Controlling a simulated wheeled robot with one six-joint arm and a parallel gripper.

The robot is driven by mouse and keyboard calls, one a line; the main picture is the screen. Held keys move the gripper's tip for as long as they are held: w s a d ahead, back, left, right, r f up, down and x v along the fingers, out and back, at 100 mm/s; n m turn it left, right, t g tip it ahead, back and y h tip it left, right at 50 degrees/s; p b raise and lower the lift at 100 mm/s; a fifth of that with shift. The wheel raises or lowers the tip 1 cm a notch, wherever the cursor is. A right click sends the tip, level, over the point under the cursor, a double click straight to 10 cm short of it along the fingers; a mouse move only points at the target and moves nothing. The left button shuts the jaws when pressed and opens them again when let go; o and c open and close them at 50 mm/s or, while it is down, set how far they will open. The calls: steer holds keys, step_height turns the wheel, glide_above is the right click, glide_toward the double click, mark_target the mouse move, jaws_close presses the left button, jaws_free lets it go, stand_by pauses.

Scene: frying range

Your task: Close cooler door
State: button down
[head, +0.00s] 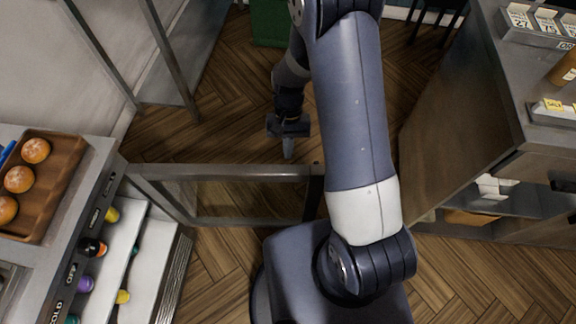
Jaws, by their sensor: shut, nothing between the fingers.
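The cooler (92,235) is at the left in the head view, with its shelves and several coloured items exposed. Its door (225,172) stands open, swung out to the right across the aisle as a grey frame with a see-through pane. My gripper (288,150) points down on the far side of the door, close to its top rail near the free end. The fingers are shut and hold nothing. I cannot tell whether the fingertips touch the door. My arm covers part of the area near the door's right end.
A wooden tray (70,190) with several round buns sits on the cooler's top. A counter (480,110) with boxes and open shelves stands at the right. A green bin (270,22) is at the back. Wooden floor (215,110) is clear beyond the door.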

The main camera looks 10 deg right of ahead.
mark_target(288, 169)
steer(key=shift+s+a+f+p, duration=0.15)
steer(key=shift+s+f, duration=0.15)
steer(key=shift+s, duration=0.5)
steer(key=shift+s+a+f+p, duration=0.15)
steer(key=shift+s+f, duration=0.2)
steer(key=shift+s, duration=0.45)
steer(key=shift+s+a+f+p, duration=0.15)
steer(key=shift+s+f, duration=0.15)
steer(key=shift+s, duration=0.5)
